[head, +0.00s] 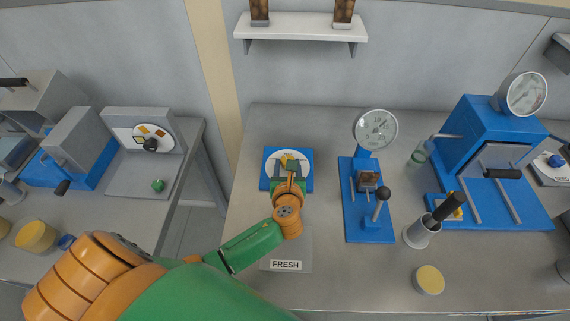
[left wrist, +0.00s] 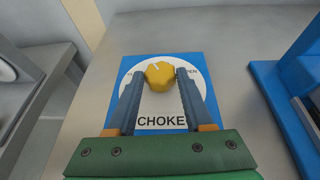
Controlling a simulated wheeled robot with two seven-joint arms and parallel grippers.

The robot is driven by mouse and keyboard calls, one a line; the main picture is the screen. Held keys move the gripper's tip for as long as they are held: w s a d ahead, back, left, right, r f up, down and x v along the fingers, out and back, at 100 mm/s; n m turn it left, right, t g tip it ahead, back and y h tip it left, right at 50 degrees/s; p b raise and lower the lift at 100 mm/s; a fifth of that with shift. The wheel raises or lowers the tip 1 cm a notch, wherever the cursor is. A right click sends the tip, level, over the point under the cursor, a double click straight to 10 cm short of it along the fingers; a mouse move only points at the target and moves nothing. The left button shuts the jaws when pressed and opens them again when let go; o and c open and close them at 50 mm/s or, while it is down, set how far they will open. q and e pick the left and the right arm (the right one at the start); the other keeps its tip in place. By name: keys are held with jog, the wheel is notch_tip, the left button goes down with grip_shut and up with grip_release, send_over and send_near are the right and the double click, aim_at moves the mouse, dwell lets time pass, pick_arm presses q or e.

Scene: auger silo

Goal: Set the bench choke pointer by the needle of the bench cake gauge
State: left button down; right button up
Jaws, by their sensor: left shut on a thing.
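The bench choke is a blue plate (head: 267,181) with a white dial and a yellow knob (head: 289,155). In the left wrist view the knob (left wrist: 158,76) has a pale pointer line aimed up and slightly left. The dial (left wrist: 160,108) reads CHOKE; lettering at its left and right is partly hidden by my fingers. My left gripper (left wrist: 161,73) is shut on the knob, a finger on each side. A round gauge (head: 376,129) stands behind a small blue lever press; another gauge (head: 526,94) sits on the larger blue machine. Their needles are too small to read surely. My right gripper is not seen.
The blue lever press (head: 370,230) stands right of the choke. A grey cup (head: 420,234) with a dark-handled tool and a yellow round piece (head: 429,280) are further right. A FRESH-labelled mat (head: 302,264) lies in front. A left bench holds another dial (head: 154,138).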

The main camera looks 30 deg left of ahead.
pick_arm(q)
jog(key=n+y, duration=0.1)
jog(key=g, duration=0.1)
jog(key=n+y+b, duration=0.1)
jog(key=shift+w+d+n+g+y, duration=0.3)
jog(key=shift+w+d+f+n+g+y+b, duration=0.1)
jog(key=shift+n+g+y+b, duration=0.6)
jog(key=shift+n+g+b, duration=0.15)
jog(key=shift+w+n+g+y+b, duration=0.1)
jog(key=shift+n+g+y+b, duration=0.4)
jog(key=shift+n+g, duration=0.2)
jog(key=c, duration=0.6)
grip_release()
jog(key=o, duration=0.3)
jog(key=shift+w, duration=0.1)
